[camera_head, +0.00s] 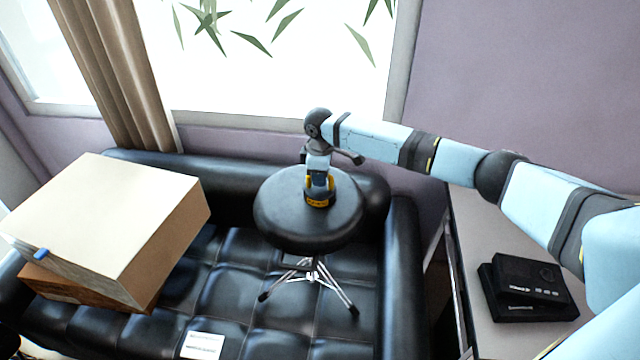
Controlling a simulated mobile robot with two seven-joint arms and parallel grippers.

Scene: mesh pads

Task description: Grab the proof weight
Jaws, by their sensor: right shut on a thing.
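My right gripper (319,188) points down over the round black stool seat (280,218). It is shut on a small dark weight with yellow markings (318,203), which I take as the proof weight. The weight is at the middle of the seat and looks upright. Its upper part is hidden by the gripper. I cannot tell whether it touches the seat or is just above it. My left gripper is not in view.
The stool has metal tripod legs (312,272) against a black tufted sofa (230,290). A large cardboard box (110,210) sits on the sofa at left. At right, black devices (530,285) lie on a grey table (470,240). A window and curtain are behind.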

